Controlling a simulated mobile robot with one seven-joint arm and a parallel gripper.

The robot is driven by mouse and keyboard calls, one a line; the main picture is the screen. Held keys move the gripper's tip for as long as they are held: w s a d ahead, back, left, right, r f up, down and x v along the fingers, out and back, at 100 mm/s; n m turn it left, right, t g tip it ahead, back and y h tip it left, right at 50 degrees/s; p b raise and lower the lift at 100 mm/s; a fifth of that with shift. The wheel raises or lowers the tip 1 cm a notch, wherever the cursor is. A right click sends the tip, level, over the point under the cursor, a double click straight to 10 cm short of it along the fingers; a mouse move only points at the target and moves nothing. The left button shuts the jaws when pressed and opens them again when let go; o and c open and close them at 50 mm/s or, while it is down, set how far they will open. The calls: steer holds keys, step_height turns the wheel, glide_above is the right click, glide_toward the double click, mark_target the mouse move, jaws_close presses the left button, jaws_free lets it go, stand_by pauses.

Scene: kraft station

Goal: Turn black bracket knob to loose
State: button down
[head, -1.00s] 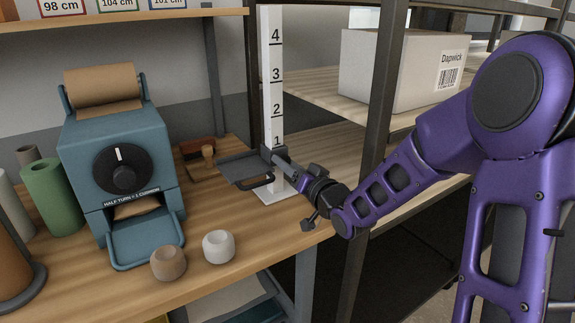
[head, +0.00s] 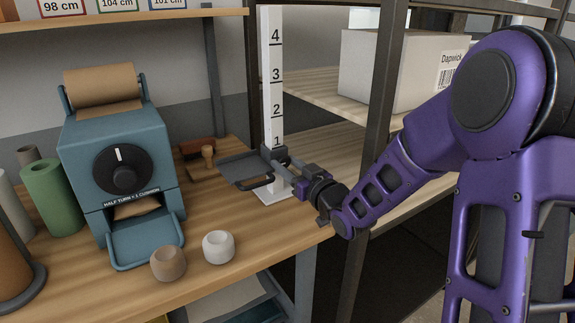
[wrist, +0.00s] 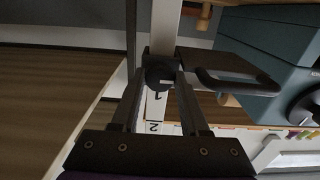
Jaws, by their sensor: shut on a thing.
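The black bracket knob (wrist: 157,73) is between my gripper's fingertips in the wrist view, in front of the numbered white post (wrist: 165,25). My gripper (wrist: 160,82) is shut on it; in the head view my gripper (head: 282,160) reaches the post (head: 273,90) from the right. The grey bracket (head: 240,170) sits on the post near the 1 mark, low over the bench, with its flat plate to the left and a black handle (head: 258,184) in front. The knob is mostly hidden by my fingers in the head view. I cannot read its turn position.
A blue-green paper dispenser (head: 118,170) stands left of the bracket. A wooden stamp (head: 207,157) lies between them. Brown (head: 168,263) and white (head: 218,247) round pots stand at the bench front. A dark shelf upright (head: 378,90) stands close behind my arm.

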stand_by(0.3)
steer(key=shift+c, duration=2.2)
jaws_free()
